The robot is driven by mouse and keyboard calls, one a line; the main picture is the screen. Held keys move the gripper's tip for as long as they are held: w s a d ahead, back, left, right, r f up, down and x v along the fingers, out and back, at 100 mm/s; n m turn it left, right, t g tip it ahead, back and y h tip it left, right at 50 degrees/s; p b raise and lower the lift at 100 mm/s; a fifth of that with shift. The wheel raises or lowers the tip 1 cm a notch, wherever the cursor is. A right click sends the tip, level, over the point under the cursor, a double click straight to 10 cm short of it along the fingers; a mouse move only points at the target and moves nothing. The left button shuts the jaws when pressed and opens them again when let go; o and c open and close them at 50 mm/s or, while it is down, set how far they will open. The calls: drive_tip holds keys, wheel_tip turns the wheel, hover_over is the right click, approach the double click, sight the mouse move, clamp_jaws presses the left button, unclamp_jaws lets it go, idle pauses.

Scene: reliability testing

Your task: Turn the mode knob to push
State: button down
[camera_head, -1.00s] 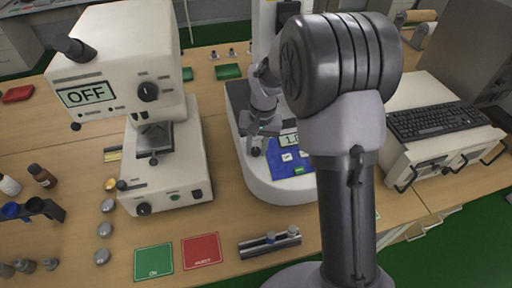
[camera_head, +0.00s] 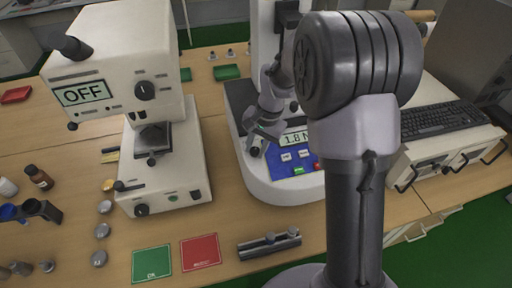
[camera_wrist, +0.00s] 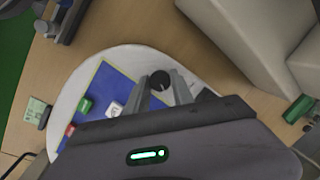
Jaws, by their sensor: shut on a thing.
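The mode knob (camera_wrist: 160,80) is a small dark round knob on the white front of the tester, beside its blue control panel (camera_wrist: 106,88). In the wrist view the two fingers of my gripper (camera_wrist: 162,87) stand on either side of it, shut on it. The knob also shows in the head view (camera_head: 255,151), partly hidden by my gripper (camera_head: 258,142). Its pointer and mode labels are too small to read. The tester's display (camera_head: 296,138) reads about "1.8 N", its right end hidden behind my arm.
Left stands a beige machine (camera_head: 125,95) whose screen reads OFF. A green mat (camera_head: 152,263), a red mat (camera_head: 201,251) and a metal fixture (camera_head: 269,243) lie on the bench in front. A keyboard (camera_head: 440,119) sits on a beige unit at right.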

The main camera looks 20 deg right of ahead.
drive_tip(key=c, duration=1.1)
unclamp_jaws()
drive_tip(key=shift+r, duration=0.1)
drive_tip(key=p+v, duration=0.6)
drive_tip(key=v, duration=1.1)
drive_tip(key=shift+r, duration=0.15)
